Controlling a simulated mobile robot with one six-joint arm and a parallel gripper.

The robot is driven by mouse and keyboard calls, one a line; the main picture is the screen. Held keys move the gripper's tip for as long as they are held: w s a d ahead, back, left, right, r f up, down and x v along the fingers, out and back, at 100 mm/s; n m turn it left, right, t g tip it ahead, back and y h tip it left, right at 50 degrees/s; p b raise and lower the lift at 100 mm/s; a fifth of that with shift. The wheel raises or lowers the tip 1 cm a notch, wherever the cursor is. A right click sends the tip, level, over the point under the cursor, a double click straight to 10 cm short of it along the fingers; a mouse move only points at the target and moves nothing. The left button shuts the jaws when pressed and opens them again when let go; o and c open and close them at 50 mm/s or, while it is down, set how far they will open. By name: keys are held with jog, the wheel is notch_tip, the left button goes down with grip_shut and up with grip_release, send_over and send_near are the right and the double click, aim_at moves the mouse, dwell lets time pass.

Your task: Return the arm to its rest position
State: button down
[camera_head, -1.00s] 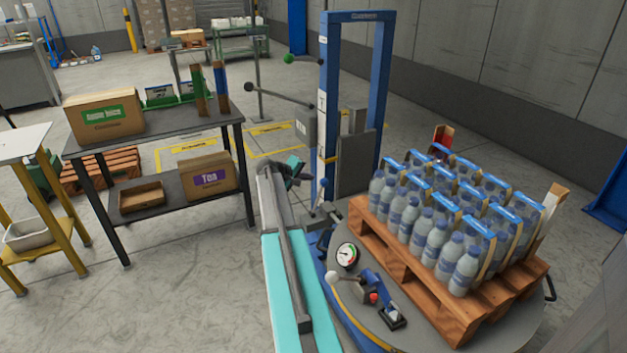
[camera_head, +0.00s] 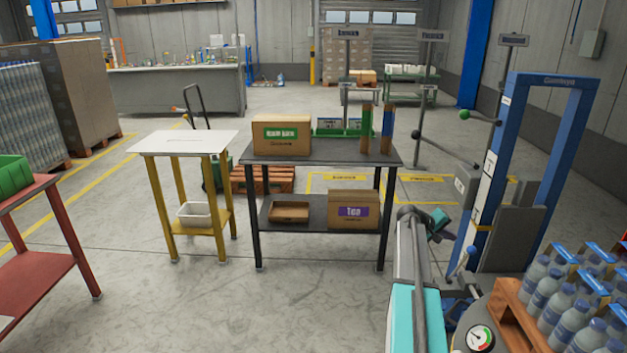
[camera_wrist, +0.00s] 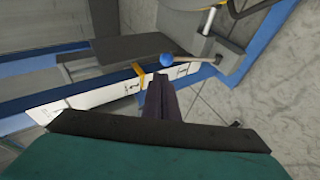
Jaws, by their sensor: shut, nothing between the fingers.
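My arm extends forward at the lower right of the head view, and my gripper (camera_head: 447,220) is at its far end, beside the blue-framed machine (camera_head: 481,205). In the wrist view my gripper (camera_wrist: 160,97) shows its dark fingers together, with nothing between them. Beyond the fingers are the machine's white strip with a yellow band and a lever with a blue knob (camera_wrist: 170,60). I cannot tell whether the fingers touch the machine.
A pallet (camera_head: 520,325) of bottles stands at the lower right, near a gauge (camera_head: 480,338). A black table (camera_head: 330,152) with boxes stands ahead, a white-topped stand (camera_head: 185,143) left of it, a red table (camera_head: 30,215) at far left. The floor in front is clear.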

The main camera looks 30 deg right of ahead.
jog(key=w+a+f+n+t+y+p, duration=0.1)
jog(key=w+a+f+n, duration=0.1)
jog(key=w+a+f, duration=0.5)
jog(key=w+a+f+n+p, duration=0.1)
jog(key=a+f, duration=0.5)
jog(key=a, duration=0.4)
jog(key=s+a+f+n+y+p, duration=0.1)
jog(key=s+a+f+y, duration=0.1)
jog(key=a+f, duration=0.65)
jog(key=s+a+f+n+y+p, duration=0.1)
jog(key=s+a+f, duration=0.3)
jog(key=a, duration=0.8)
jog(key=s+a+f+n+g+y+p, duration=0.1)
jog(key=s+a+f, duration=0.4)
jog(key=s+a, duration=0.3)
jog(key=s+a+f+g+y, duration=0.1)
jog(key=s+a+f+y, duration=0.1)
jog(key=s+a+f, duration=0.55)
jog(key=s+a+r+m+g+y, duration=0.2)
jog(key=s+a+g+y, duration=0.1)
jog(key=s+a, duration=1.2)
jog(key=shift+s+a+y+p, duration=0.2)
jog(key=shift+s+y+p, duration=0.4)
jog(key=shift+s, duration=0.55)
